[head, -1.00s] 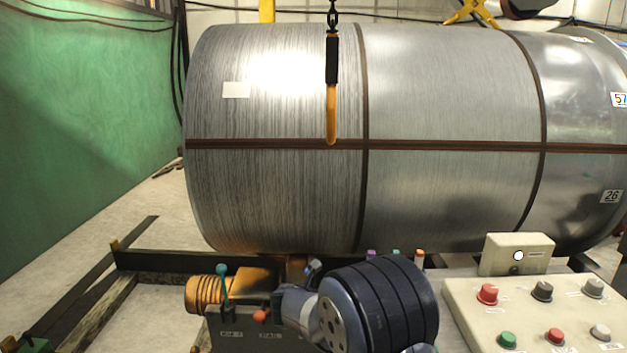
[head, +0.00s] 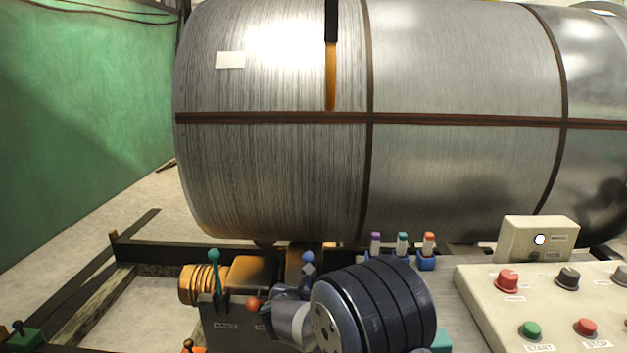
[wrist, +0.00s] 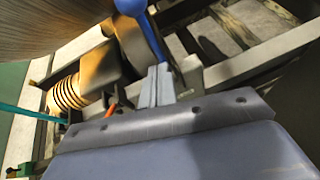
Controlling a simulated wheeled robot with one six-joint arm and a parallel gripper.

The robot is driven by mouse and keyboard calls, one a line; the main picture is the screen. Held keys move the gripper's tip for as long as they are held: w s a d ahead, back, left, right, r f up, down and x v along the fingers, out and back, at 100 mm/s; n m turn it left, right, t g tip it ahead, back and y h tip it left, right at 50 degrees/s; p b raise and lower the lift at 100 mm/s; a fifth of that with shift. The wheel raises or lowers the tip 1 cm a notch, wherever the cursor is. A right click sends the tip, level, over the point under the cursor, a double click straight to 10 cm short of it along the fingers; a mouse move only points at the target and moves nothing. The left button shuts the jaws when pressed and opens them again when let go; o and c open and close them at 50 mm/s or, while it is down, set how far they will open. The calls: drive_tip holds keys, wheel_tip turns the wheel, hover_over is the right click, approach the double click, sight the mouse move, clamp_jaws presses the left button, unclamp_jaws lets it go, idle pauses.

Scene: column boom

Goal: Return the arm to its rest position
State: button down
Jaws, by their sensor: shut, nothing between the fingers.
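My gripper (wrist: 158,72) is in the wrist view, its two grey fingers together with nothing between them. A blue-knobbed lever (wrist: 143,25) rises just beyond the fingertips there; I cannot tell whether they touch. In the head view my arm shows low in the middle, and its dark rounded link hides part of what lies behind. The blue knob (head: 308,257) shows above the grey end of the arm. The fingers are not clear in the head view.
A lever box (head: 228,312) with a teal-knobbed lever (head: 214,268) stands left of my arm. A button panel (head: 545,305) is at right.

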drive_tip(key=s+f+t+b, duration=0.5)
drive_tip(key=f+t+b, duration=0.1)
drive_tip(key=b, duration=0.9)
drive_tip(key=shift+s+a+f+m+h+b, duration=0.2)
drive_tip(key=shift+s+m+h+b, duration=0.1)
drive_tip(key=shift+s+m+h, duration=0.1)
drive_tip(key=shift+r, duration=0.1)
